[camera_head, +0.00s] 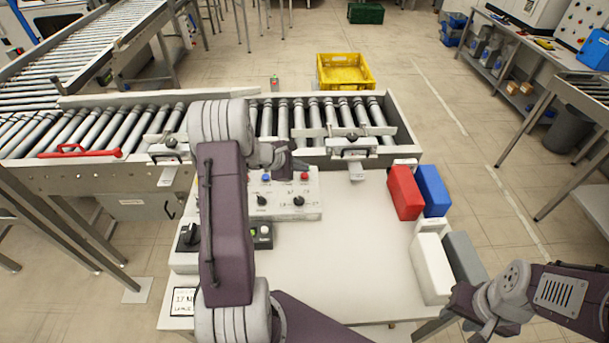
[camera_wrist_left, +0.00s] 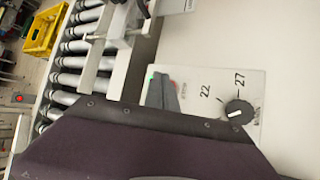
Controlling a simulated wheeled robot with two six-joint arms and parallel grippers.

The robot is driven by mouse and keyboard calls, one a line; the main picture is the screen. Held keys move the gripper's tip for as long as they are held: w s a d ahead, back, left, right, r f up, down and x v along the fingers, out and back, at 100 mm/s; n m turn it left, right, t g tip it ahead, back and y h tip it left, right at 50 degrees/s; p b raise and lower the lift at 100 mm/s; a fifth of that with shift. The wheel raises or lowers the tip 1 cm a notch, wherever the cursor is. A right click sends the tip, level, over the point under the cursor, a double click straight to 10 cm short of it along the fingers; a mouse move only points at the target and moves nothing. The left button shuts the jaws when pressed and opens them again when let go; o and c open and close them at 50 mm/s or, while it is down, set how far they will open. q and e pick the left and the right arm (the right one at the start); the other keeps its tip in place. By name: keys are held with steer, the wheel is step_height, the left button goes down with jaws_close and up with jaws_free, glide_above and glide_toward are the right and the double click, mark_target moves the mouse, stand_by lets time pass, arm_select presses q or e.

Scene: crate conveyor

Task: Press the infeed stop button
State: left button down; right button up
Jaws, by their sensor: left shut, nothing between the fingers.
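The white control panel (camera_head: 283,211) stands on the table behind my left arm. It carries a red button (camera_head: 304,176), a blue button (camera_head: 266,177) and two black knobs. Its labels are too small to read in the head view. My left gripper (camera_head: 297,165) is shut and empty, just behind and above the red button; I cannot tell whether it touches. In the left wrist view the dark fingers (camera_wrist_left: 162,93) cover most of a red spot beside them on the panel (camera_wrist_left: 205,84). A knob (camera_wrist_left: 237,112) shows by the marks 22 and 27. My right gripper (camera_head: 483,326) is low at right, its fingers unclear.
A roller conveyor (camera_head: 270,122) runs behind the panel. Red (camera_head: 405,192), blue (camera_head: 433,190), white (camera_head: 432,268) and grey boxes stand along the table's right side. The table's middle is clear.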

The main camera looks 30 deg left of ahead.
mark_target(302, 176)
arm_select(q)
steer(key=shift+f, duration=0.15)
stand_by(0.8)
steer(key=shift+f+b, duration=0.3)
steer(key=shift+b, duration=0.3)
steer(key=shift+f+b, duration=0.45)
steer(key=shift+b, duration=0.15)
stand_by(0.4)
steer(key=shift+r, duration=0.15)
steer(key=shift+r+p, duration=0.55)
steer(key=shift+r, duration=0.15)
step_height(302, 176, up, 5)
steer(key=p, duration=0.4)
steer(key=shift+r, duration=0.1)
stand_by(0.4)
